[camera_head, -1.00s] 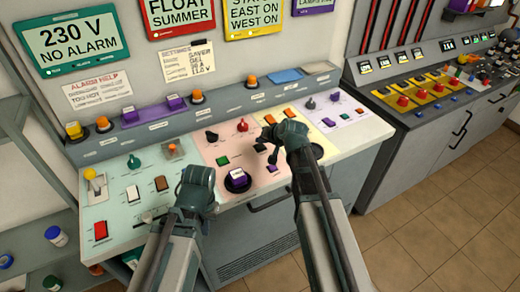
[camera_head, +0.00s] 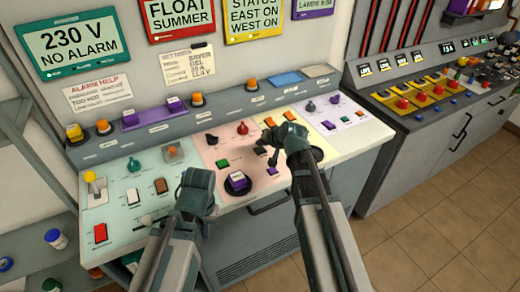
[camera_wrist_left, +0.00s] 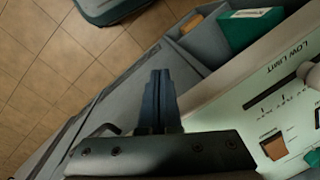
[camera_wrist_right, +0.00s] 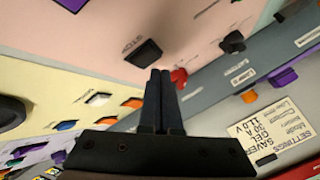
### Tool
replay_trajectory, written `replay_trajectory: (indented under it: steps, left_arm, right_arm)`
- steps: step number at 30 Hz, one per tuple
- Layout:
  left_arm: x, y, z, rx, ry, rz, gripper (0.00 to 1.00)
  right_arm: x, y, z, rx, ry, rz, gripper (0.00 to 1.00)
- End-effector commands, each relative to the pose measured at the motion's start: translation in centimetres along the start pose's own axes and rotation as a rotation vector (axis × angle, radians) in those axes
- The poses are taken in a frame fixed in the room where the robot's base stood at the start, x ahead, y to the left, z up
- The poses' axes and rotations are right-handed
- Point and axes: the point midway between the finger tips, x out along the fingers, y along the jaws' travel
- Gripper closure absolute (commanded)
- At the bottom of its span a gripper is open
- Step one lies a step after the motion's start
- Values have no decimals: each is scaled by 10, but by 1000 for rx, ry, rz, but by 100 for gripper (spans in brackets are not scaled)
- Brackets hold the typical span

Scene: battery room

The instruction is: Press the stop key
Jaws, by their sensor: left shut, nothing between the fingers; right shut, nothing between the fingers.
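Orange and purple lamps (camera_head: 176,103) line the raised back ledge. Signs, including a green 230 V one (camera_head: 72,45), hang on the wall. A second console (camera_head: 440,90) stands at the right. Open tiled floor (camera_head: 430,220) lies before it.

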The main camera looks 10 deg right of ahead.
Motion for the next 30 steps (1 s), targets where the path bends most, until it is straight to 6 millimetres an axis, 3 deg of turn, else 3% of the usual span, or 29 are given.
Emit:
replay_trajectory:
  steps: [30]
  left_arm:
    - [7, 1, 0, 0, 0, 0, 100]
  right_arm:
    - [5, 3, 4, 0, 0, 0, 100]
